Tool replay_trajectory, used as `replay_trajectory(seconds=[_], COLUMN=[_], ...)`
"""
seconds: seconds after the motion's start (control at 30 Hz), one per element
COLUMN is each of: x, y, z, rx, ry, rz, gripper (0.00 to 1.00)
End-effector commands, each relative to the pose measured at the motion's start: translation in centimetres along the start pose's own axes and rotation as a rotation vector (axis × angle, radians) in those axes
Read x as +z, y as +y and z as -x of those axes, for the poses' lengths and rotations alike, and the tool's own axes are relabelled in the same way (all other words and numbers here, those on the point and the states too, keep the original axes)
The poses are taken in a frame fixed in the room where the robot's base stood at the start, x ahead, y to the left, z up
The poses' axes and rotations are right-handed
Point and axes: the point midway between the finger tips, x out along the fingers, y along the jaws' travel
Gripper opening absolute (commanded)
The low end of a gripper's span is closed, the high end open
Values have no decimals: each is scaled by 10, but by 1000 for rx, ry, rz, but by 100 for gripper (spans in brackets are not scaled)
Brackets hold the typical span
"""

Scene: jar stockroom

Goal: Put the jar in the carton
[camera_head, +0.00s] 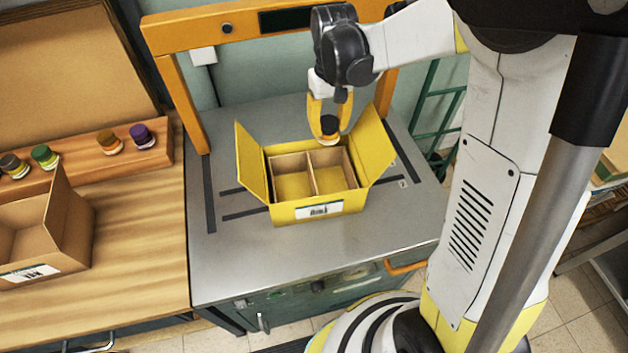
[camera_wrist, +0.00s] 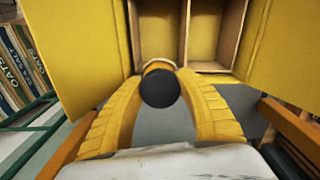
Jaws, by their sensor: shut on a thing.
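My gripper (camera_head: 329,125) is shut on a jar (camera_head: 329,124) with a black lid. The jar hangs upright over the back right part of the yellow carton (camera_head: 318,209), near its back edge. In the wrist view the jar's black lid (camera_wrist: 159,88) sits between the yellow fingers, with a strip of its body showing at the carton's edge. The carton stands open on the grey machine top, flaps spread. A brown divider (camera_head: 313,171) splits it into two compartments, and both look empty. I cannot tell the jar's exact height above the carton.
An orange frame (camera_head: 188,105) arches behind the carton. On the left, a wooden bench (camera_head: 140,240) holds a brown carton (camera_head: 75,225) and a rack (camera_head: 90,158) with several lidded jars. The grey top (camera_head: 225,260) around the yellow carton is clear.

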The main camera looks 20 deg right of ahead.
Motion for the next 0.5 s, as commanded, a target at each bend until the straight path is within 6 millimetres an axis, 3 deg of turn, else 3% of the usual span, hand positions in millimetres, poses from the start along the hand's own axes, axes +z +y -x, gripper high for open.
replay_trajectory(seconds=[0.5], x=[40], y=[-3], z=[26], rx=[1], ry=[-4], rz=[621], gripper=[1])
